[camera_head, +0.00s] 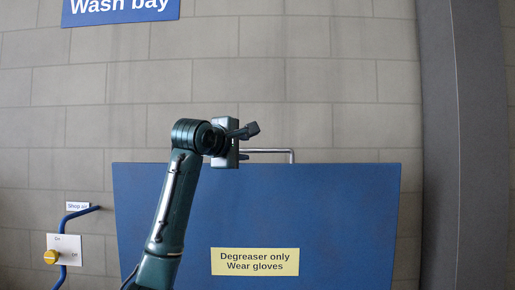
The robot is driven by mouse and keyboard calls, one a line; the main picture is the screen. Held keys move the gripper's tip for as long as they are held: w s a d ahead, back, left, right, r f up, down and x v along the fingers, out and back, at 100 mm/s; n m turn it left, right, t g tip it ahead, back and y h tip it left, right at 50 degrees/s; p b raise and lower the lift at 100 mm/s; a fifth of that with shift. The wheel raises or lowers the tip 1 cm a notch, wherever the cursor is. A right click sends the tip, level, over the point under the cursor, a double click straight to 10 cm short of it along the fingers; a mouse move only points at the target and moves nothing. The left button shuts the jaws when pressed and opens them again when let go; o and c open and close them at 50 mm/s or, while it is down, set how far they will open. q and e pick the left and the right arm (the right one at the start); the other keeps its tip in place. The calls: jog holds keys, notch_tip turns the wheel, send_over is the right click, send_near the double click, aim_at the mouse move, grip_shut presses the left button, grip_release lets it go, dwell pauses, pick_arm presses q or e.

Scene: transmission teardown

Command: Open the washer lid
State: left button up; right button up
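The washer lid (330,215) is a large blue panel that stands upright in front of the wall, its broad face toward me. A grey bar handle (275,151) sticks up from its top edge. My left gripper (248,143) is at the left part of this handle and hides its left end. Its dark fingers look spread apart, one above the bar's level and one near it. I cannot tell whether they touch the bar. My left arm crosses in front of the lid's left part. The washer's tub is not visible. My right gripper is not in view.
A yellow label (255,262) is on the lid. A blue pipe (76,219) and a white plate with a yellow knob (51,257) are at the left. A grey column (462,150) stands at the right. The block wall above the lid is clear below a blue sign (122,8).

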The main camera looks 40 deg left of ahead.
aim_at(256, 150)
pick_arm(q)
jog(key=p+x, duration=0.3)
jog(key=x, duration=0.6)
jog(key=shift+w, duration=0.3)
jog(key=shift+c, duration=0.3)
grip_shut()
